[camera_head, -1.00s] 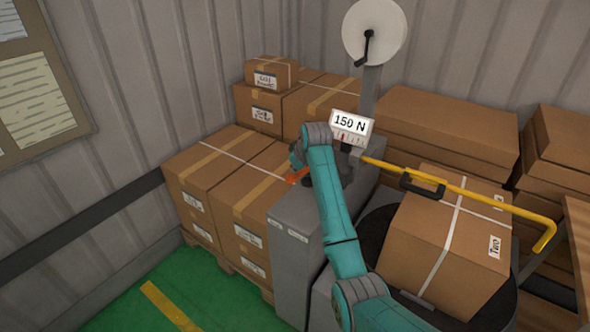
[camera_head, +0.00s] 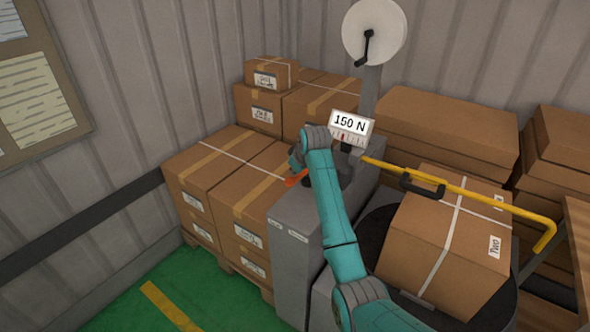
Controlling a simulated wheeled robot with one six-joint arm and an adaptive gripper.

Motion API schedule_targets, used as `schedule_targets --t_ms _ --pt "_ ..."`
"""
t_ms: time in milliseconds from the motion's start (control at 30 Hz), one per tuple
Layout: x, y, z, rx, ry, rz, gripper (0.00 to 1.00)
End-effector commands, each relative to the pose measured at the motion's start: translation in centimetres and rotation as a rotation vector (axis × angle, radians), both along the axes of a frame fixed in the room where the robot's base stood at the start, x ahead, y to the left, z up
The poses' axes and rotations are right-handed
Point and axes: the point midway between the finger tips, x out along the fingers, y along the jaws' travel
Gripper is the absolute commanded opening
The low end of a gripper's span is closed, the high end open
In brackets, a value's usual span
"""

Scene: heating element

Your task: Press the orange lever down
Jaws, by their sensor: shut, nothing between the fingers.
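The orange lever (camera_head: 295,179) shows as a short piece just left of my teal forearm, over the grey machine (camera_head: 300,215). The rest of the lever is hidden behind my arm. My wrist is bent over directly above the visible piece. My gripper (camera_head: 308,181) is shut and mostly hidden behind the forearm; only a small dark part shows beside the lever. I cannot tell whether it touches the lever. A white sign reading 150 N (camera_head: 349,122) with a scale and a red pointer stands just behind my wrist.
A yellow bar (camera_head: 480,198) with a black handle reaches right over a strapped carton (camera_head: 440,240) on a dark round turntable (camera_head: 374,232). Stacked cartons (camera_head: 215,170) stand close on the left. A white reel (camera_head: 374,30) rises behind. Green floor is clear at lower left.

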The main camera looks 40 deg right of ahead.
Motion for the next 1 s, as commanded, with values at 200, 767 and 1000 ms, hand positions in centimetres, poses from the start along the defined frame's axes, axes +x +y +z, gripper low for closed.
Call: schedule_targets --t_ms 200,767,1000 --pt "-0.07 0.17 -0.39 0.002 0.004 0.001 0.0" --pt "-0.12 0.36 -0.93 0.002 0.003 0.002 0.0" --pt "-0.15 0.45 -1.17 0.002 0.004 0.002 0.0"
